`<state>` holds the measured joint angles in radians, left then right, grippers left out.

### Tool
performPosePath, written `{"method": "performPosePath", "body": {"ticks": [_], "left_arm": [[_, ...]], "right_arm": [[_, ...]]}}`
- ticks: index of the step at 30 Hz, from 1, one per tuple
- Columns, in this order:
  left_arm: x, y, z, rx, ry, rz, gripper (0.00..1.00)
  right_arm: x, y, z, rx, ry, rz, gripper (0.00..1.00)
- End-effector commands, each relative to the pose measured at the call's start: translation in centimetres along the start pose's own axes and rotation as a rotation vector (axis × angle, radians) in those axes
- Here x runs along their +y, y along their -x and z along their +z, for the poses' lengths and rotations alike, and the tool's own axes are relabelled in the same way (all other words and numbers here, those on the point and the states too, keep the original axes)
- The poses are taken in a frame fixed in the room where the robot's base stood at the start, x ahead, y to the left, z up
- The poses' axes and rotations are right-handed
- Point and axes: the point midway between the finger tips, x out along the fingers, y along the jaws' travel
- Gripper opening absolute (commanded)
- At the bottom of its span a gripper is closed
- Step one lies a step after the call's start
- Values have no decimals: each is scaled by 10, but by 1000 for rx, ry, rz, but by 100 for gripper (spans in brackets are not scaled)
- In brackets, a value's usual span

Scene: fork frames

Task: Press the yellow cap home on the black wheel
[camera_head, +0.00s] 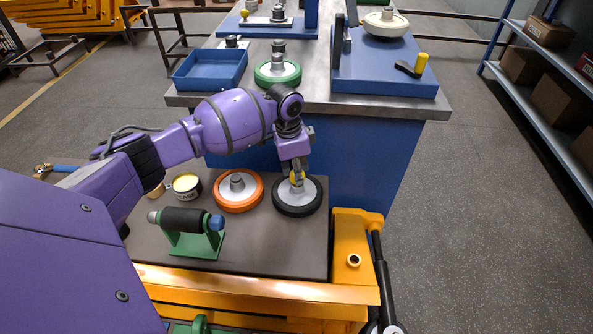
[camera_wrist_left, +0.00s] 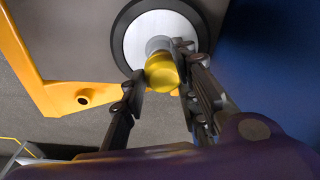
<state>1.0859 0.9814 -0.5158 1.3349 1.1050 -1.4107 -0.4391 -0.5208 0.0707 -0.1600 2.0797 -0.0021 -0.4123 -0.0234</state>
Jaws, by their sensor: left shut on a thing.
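The black wheel (camera_head: 313,197) lies flat near the right end of the dark work top. It has a black tyre, a pale disc and a grey hub. It also shows in the left wrist view (camera_wrist_left: 134,38). My left gripper (camera_head: 296,179) points down over its middle, and its fingertips (camera_wrist_left: 161,68) are shut on the yellow cap (camera_wrist_left: 162,74). The cap sits in line with the grey hub and partly hides it. I cannot tell whether the cap touches the hub. In the head view the fingers cover much of the cap. My right gripper is not in view.
An orange wheel (camera_head: 238,205) lies left of the black one. A tin (camera_head: 186,186) and a black roller on a green stand (camera_head: 195,244) are further left. A yellow frame (camera_head: 352,240) borders the right end. A blue bench (camera_head: 365,160) stands behind with a green wheel (camera_head: 277,73).

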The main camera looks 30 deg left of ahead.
Motion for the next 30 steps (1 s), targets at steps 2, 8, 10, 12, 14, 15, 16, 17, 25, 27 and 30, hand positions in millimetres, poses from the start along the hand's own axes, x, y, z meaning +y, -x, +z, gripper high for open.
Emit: {"method": "performPosePath", "body": {"ticks": [2,8,10,12,14,15,16,17,25,27,30], "left_arm": [[0,-1,0,0,0,1,10],[0,-2,0,0,0,1,10],[0,-3,0,0,0,1,10],[0,-4,0,0,0,1,10],[0,-6,1,0,0,1,10],[0,-7,1,0,0,1,10],[0,-8,1,0,0,1,10],[0,-8,1,1,0,1,10],[1,-13,1,1,0,1,37],[0,-13,1,1,0,1,47],[0,-13,1,0,0,1,50]], "right_arm": [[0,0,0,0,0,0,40],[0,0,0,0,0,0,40],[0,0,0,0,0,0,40],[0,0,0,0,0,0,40],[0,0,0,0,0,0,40],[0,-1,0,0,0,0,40],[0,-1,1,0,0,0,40],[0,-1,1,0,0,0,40],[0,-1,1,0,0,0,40],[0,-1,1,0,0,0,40],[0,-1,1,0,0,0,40]]}}
